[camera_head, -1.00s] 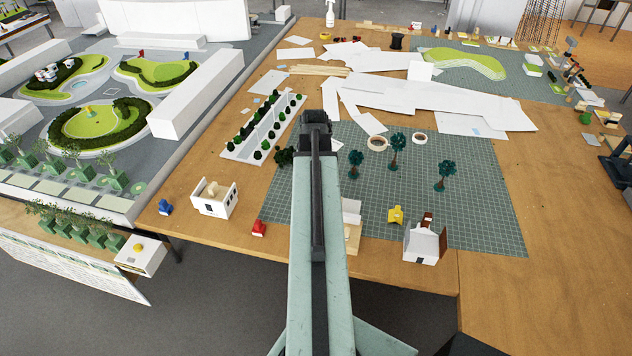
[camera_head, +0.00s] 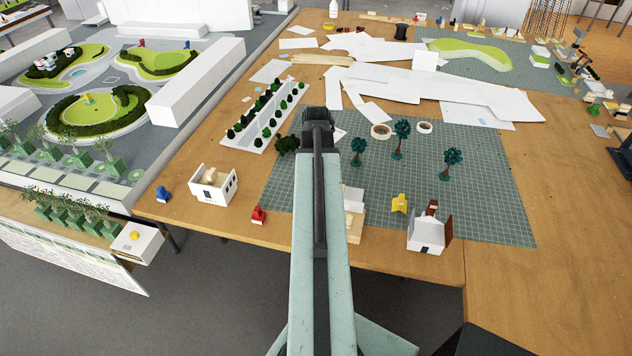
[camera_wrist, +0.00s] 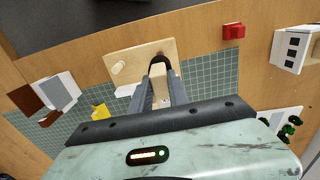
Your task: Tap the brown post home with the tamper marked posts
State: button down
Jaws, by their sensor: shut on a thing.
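My gripper (camera_wrist: 163,88) is shut on a pale wooden piece (camera_wrist: 161,68) with a dark part at its far end, over a pale wooden board. I take the held piece for the tamper; no marking is readable. The board (camera_wrist: 165,50) shows in the wrist view, with a short pale peg (camera_wrist: 118,67) standing near its left end. Part of the board (camera_head: 357,232) also shows in the head view, right of my arm. I cannot tell the brown post apart, and whether the held piece touches the board is unclear.
A white house with brown panels (camera_head: 427,234) and a yellow piece (camera_head: 399,203) stand right of the board. A red piece (camera_head: 258,215) and a white open box (camera_head: 213,186) stand left. Small dark-green trees (camera_head: 402,136) stand on the green mat (camera_head: 480,205).

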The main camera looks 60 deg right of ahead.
notch_tip(320, 180, down, 5)
jog(key=b, duration=0.5)
jog(key=shift+f, duration=0.15)
notch_tip(320, 180, up, 4)
jog(key=p, duration=0.3)
jog(key=shift+p, duration=0.4)
notch_tip(320, 180, down, 6)
jog(key=b, duration=0.5)
jog(key=shift+r+b, duration=0.2)
jog(key=shift+b, duration=0.2)
notch_tip(320, 180, up, 5)
jog(key=p, duration=0.5)
jog(key=shift+r, duration=0.1)
